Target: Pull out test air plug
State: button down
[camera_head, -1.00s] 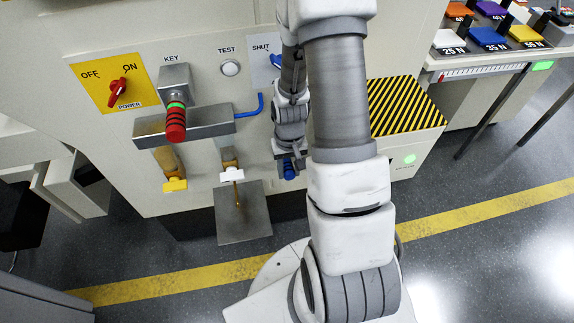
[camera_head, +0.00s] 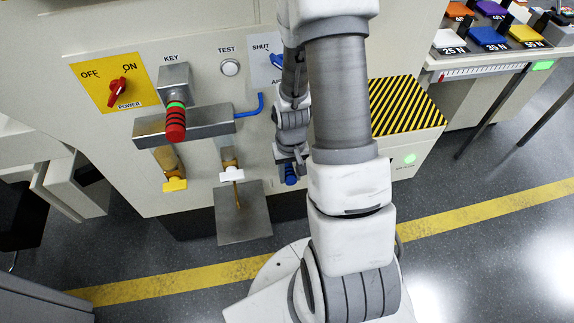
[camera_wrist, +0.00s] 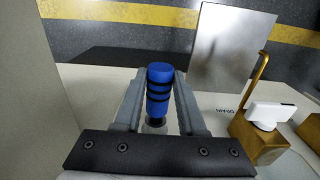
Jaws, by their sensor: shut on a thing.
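The test air plug (camera_wrist: 159,88) is a blue cylinder with black rings in the wrist view. It stands between the two fingers of my gripper (camera_wrist: 157,90), which are shut on it. A pale round fitting shows at its lower end; I cannot tell whether the plug is still seated in it. In the head view the blue plug (camera_head: 291,174) shows small below my gripper (camera_head: 290,160), beside my large arm link, which hides part of the panel there.
A striped box (camera_head: 405,105) stands right of my arm. Open floor lies in front.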

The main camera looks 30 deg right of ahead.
jog(key=shift+s+a, duration=0.1)
jog(key=shift+s, duration=0.3)
jog(key=shift+s+a, duration=0.1)
jog(key=shift+s, duration=0.25)
jog(key=shift+s, duration=0.1)
jog(key=shift+s+a, duration=0.25)
jog(key=shift+s, duration=0.55)
